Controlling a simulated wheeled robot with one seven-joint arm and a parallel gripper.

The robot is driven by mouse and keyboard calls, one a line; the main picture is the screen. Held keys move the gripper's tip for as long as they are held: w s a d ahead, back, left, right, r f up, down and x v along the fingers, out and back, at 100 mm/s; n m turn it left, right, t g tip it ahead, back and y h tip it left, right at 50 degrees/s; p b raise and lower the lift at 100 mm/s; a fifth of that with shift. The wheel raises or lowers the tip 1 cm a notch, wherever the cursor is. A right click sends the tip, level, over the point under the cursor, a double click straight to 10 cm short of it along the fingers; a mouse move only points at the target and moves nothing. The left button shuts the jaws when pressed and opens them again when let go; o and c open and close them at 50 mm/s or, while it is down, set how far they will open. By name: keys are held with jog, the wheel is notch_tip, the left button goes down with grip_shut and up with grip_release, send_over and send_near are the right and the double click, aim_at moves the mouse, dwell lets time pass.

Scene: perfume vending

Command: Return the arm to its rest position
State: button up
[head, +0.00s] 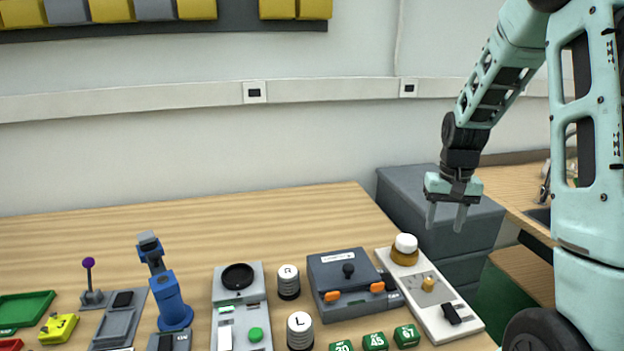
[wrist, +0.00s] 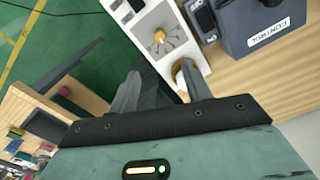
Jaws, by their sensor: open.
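My gripper (head: 446,217) hangs at the end of my arm in the right half of the head view, fingers pointing down. It is above the right end of the table, in front of the dark grey drawer unit in the picture. Its two fingers are apart with nothing between them. In the wrist view the gripper (wrist: 158,92) is also open and empty. Below it there show the white-grey panel (wrist: 160,40) with a knob and the dark control box (wrist: 250,25).
The wooden table (head: 200,225) holds a control box (head: 345,275), a panel with a white-topped amber button (head: 405,249), cylinders marked R (head: 288,282) and L (head: 299,330), and a blue device (head: 166,290). A grey drawer unit (head: 400,195) stands behind right. The table's back is clear.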

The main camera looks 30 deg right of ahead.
jog(key=a+r+n, duration=0.3)
jog(key=a+n, duration=0.4)
jog(key=a, duration=1.8)
jog(key=s+a+n, duration=0.8)
jog(key=s+a, duration=0.7)
jog(key=s, duration=0.2)
jog(key=shift+a+r+y, duration=0.3)
jog(key=shift+a+r, duration=0.05)
jog(key=shift+a, duration=0.05)
